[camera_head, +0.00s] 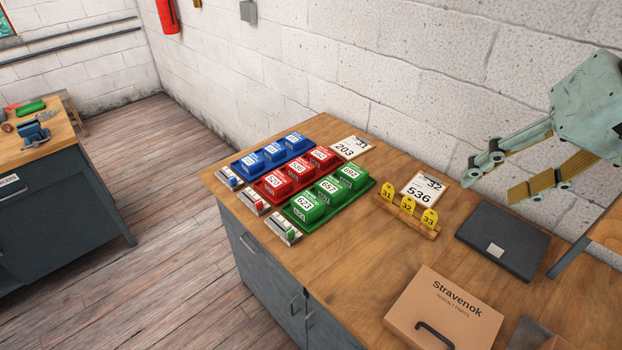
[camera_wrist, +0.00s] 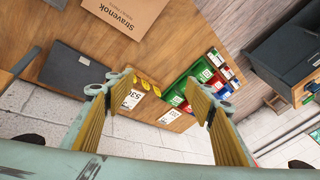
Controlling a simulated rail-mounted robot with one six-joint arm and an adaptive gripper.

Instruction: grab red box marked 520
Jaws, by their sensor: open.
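Three red boxes stand in a red tray (camera_head: 259,188) on the wooden workbench: a near one (camera_head: 273,183), a middle one (camera_head: 297,166) and a far one (camera_head: 320,155). Each has a white number label on top. The digits are too small to read surely, so I cannot tell which is 520. My gripper (camera_head: 494,181) is open and empty, in the air to the right of the boxes, above the bench's back side. In the wrist view my gripper (camera_wrist: 150,89) has its fingers wide apart, and the coloured boxes lie near the right finger, partly hidden.
Blue boxes (camera_head: 274,151) and green boxes (camera_head: 328,187) flank the red row. Yellow numbered tags (camera_head: 408,205) stand on a wooden holder. A dark flat case (camera_head: 502,240) and a Stravenok carton (camera_head: 446,305) lie to the right. Bare bench shows between the green row and the carton.

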